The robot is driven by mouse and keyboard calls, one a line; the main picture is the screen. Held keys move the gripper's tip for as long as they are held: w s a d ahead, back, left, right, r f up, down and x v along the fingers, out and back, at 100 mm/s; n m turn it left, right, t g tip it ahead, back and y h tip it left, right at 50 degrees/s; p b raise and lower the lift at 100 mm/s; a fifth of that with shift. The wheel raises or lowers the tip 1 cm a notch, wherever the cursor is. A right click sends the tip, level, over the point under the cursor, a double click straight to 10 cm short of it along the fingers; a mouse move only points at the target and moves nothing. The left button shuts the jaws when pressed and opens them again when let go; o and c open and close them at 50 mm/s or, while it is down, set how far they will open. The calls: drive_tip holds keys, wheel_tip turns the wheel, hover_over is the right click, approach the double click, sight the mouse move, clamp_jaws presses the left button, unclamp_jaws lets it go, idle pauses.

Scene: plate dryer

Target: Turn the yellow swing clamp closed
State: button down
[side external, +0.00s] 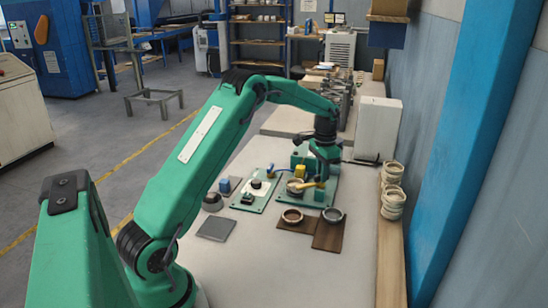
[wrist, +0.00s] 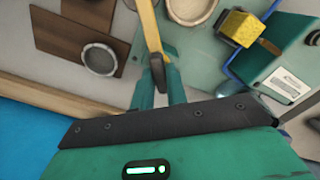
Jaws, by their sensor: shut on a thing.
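The yellow swing clamp is a long flat yellow bar (wrist: 149,25) in the wrist view, running from the top edge down to my gripper (wrist: 158,75). The green fingers are shut on its near end. In the side external view the yellow clamp arm (side external: 307,185) lies across or beside a round cup (side external: 294,189) on a green plate. My gripper (side external: 322,172) is low over this fixture from behind. The clamp's pivot is not clear in either view.
A grey-rimmed ring (wrist: 100,58) sits on a brown board (wrist: 60,36). A green block with a yellow piece (wrist: 241,27) stands at right in the wrist view. Stacked cups (side external: 392,190) stand by the right wall. Another green fixture plate (side external: 254,195) lies to the left.

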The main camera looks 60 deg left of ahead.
drive_tip(key=m, duration=0.3)
drive_tip(key=shift+m, duration=0.4)
drive_tip(key=shift+r+m, duration=0.1)
drive_tip(key=shift+m, duration=1.8)
drive_tip(key=c, duration=1.4)
unclamp_jaws()
wheel_tip(320, 180, up, 7)
drive_tip(key=shift+r, duration=0.35)
